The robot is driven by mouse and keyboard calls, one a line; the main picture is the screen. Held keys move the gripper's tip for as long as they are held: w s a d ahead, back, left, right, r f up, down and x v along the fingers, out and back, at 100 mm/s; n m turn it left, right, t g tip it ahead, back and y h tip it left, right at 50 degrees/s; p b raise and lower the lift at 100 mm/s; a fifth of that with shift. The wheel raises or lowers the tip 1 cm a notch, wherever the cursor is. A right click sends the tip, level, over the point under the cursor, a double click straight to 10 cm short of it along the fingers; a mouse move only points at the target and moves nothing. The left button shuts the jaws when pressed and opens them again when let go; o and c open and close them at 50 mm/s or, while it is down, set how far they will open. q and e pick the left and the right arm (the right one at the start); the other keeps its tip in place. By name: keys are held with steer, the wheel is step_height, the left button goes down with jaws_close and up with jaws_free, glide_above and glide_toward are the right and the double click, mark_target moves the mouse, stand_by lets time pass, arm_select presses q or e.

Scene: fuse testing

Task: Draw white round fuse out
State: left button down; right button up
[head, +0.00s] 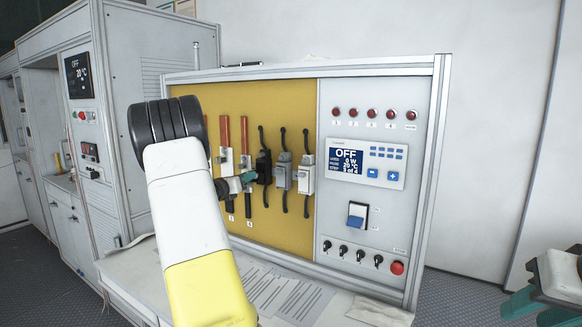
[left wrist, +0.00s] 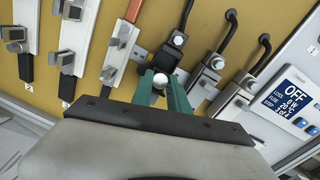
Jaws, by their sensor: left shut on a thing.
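My left gripper (head: 248,179) reaches to the yellow panel at the black fuse holder (head: 264,166). In the left wrist view its green fingers (left wrist: 165,90) are shut on the white round fuse (left wrist: 158,81), whose rounded end shows between them. The black holder (left wrist: 166,57) is just beyond the fingertips; the fingers hide whether the fuse still touches it. In the head view I cannot make out the fuse. My right gripper (head: 537,310) is at the lower right, empty, its teal fingers apart and partly cut off by the frame.
A grey holder (head: 282,171) and a white holder (head: 306,174) hang right of the black one. Red-handled switches (head: 245,135) are to its left. The control panel (head: 367,165) reads OFF. Papers (head: 280,290) lie on the bench below.

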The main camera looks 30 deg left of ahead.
arm_select(q)
steer(key=shift+s+a+r, duration=0.1)
steer(key=shift+s+r, duration=0.2)
steer(key=shift+s, duration=0.5)
steer(key=shift+s+a+r, duration=0.1)
steer(key=shift+s+r, duration=0.15)
steer(key=shift+s, duration=0.5)
steer(key=shift+s+r, duration=0.3)
steer(key=shift+s, duration=0.5)
steer(key=shift+f, duration=0.1)
